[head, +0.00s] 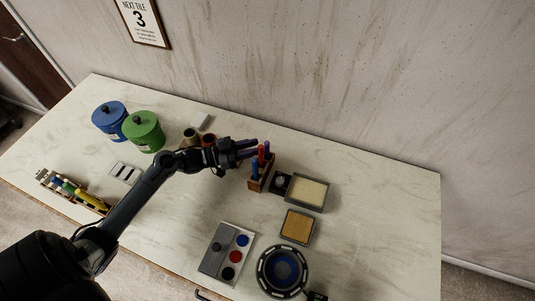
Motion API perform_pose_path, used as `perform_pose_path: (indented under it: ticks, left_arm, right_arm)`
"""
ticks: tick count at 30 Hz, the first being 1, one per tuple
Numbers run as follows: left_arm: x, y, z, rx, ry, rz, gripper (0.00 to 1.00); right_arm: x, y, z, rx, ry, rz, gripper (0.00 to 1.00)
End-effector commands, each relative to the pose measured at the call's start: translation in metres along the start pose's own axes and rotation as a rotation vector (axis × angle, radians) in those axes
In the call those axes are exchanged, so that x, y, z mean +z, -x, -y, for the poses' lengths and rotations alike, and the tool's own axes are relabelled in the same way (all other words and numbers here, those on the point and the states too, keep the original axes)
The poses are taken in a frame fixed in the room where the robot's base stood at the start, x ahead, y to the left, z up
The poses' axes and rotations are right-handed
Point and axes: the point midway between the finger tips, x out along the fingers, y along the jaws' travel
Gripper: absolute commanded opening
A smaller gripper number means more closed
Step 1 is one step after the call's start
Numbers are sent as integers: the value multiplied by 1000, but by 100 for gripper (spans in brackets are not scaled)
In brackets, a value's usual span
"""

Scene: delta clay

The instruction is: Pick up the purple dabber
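A small wooden rack (256,186) stands upright on the table, with a red dabber (261,156) and a blue dabber (255,170) in it. My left gripper (250,149) reaches in from the left, just left of and above the rack. Its two dark, purplish fingers look spread apart and point toward the dabber tops. I cannot clearly make out a purple dabber; it may be hidden behind or between the fingers. My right gripper is out of view.
Blue (109,121) and green (144,132) lidded pots stand at the back left. Two framed pads (306,192) (297,227) and a small black item (281,183) sit right of the rack. A paint tray (226,253) and round dish (282,271) lie in front. The table's right end is clear.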

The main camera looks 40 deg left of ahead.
Motion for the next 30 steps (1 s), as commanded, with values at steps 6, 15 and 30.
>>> perform_pose_path:
  ticks: [6,15,30]
  left_arm:
    - [0,-12,1,0,-1,-2,27]
    - [4,-49,3,-1,-1,0,27]
    - [4,-56,3,-1,-1,1,6]
  right_arm:
    - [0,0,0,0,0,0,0]
    - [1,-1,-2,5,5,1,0]
    - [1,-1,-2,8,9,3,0]
